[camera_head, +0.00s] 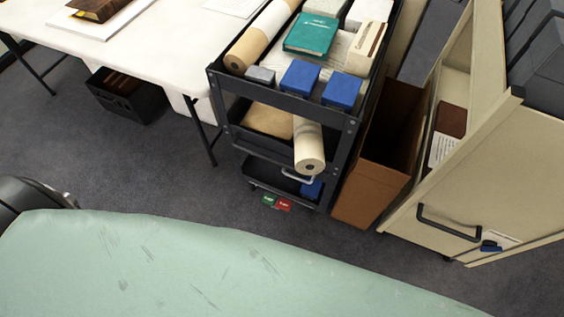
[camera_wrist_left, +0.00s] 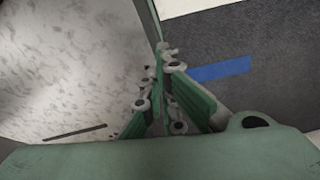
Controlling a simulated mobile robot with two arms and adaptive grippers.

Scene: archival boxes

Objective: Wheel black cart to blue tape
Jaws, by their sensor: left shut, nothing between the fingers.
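The black cart (camera_head: 232,100) stands between the white table and a brown box in the head view. Its top shelf holds rolls, a teal book and blue boxes, and a pale roll sticks out from the shelf below. Blue tape (camera_wrist_left: 221,69) lies on the dark floor in the left wrist view, right of the fingers; I see no tape in the head view. My left gripper (camera_wrist_left: 160,52) is in the left wrist view, its green-padded fingers together with nothing between them. It is apart from the tape. My right gripper is in neither view.
A white table (camera_head: 150,55) stands left of the cart, with a black crate (camera_head: 135,108) beneath it. A tall brown box (camera_head: 368,195) and a cream cabinet (camera_head: 500,165) with a dark handle stand close on the right. Open carpet (camera_head: 120,180) lies in front.

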